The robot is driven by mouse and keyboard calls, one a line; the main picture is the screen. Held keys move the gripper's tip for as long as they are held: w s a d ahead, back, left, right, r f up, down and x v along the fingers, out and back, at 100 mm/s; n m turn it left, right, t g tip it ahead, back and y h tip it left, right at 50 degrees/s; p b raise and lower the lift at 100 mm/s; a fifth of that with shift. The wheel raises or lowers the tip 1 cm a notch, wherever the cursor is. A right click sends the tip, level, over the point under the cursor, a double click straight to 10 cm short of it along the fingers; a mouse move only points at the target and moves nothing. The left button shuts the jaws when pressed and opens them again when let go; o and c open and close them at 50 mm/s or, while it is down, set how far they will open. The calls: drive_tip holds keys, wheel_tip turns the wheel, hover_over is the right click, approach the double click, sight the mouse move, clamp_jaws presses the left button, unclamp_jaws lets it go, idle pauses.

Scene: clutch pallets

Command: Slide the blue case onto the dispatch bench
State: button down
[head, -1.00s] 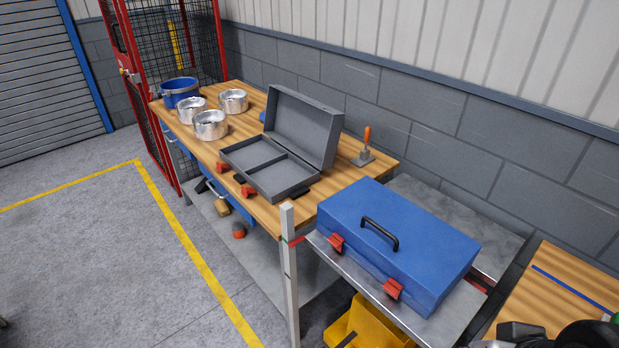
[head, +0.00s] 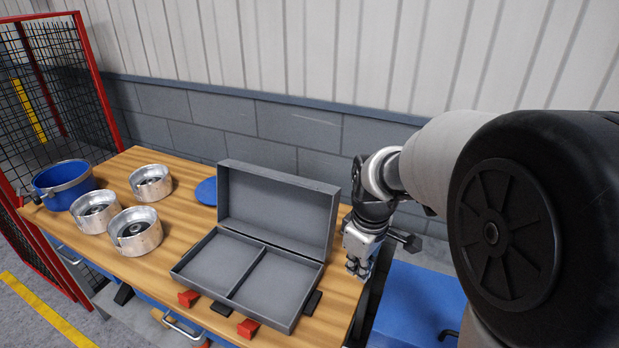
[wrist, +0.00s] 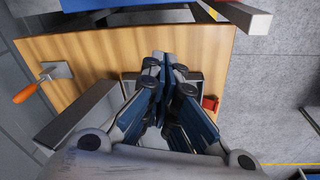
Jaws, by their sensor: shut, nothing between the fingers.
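The blue case (head: 415,300) lies at the lower right of the head view, beside the right end of a wooden bench (head: 125,165). It is partly cut off by the frame and hidden by my arm. A strip of blue, seemingly this case, shows at the top edge of the wrist view (wrist: 90,4). My gripper (head: 358,268) hangs fingers down over the bench's right end, between the open grey case and the blue case. In the wrist view my gripper (wrist: 160,62) has its fingers together, with nothing held. No view labels the dispatch bench.
An open grey case (head: 285,290) with two compartments stands on the bench. Several metal drums (head: 137,232), a blue bucket (head: 62,183) and a blue disc (head: 206,191) lie farther left. A wall runs behind.

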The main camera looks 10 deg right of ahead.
sight(352, 307)
drive_tip(key=w+f+n, duration=0.1)
drive_tip(key=w+f, duration=0.1)
drive_tip(key=f, duration=0.5)
drive_tip(key=w+d+f+n+g+b, duration=0.1)
drive_tip(key=w+f, duration=0.1)
drive_tip(key=f, duration=0.5)
drive_tip(key=w+d+f+n+b, duration=0.1)
drive_tip(key=w+f, duration=0.1)
drive_tip(key=f, duration=0.5)
drive_tip(key=shift+d+f, duration=0.1)
drive_tip(key=shift+d, duration=0.15)
drive_tip(key=d, duration=0.1)
drive_tip(key=s+d, duration=0.1)
drive_tip(key=s+d+b, duration=0.1)
drive_tip(key=shift+d+r, duration=0.15)
drive_tip(key=shift+r, duration=0.15)
drive_tip(key=shift+s+d, duration=0.1)
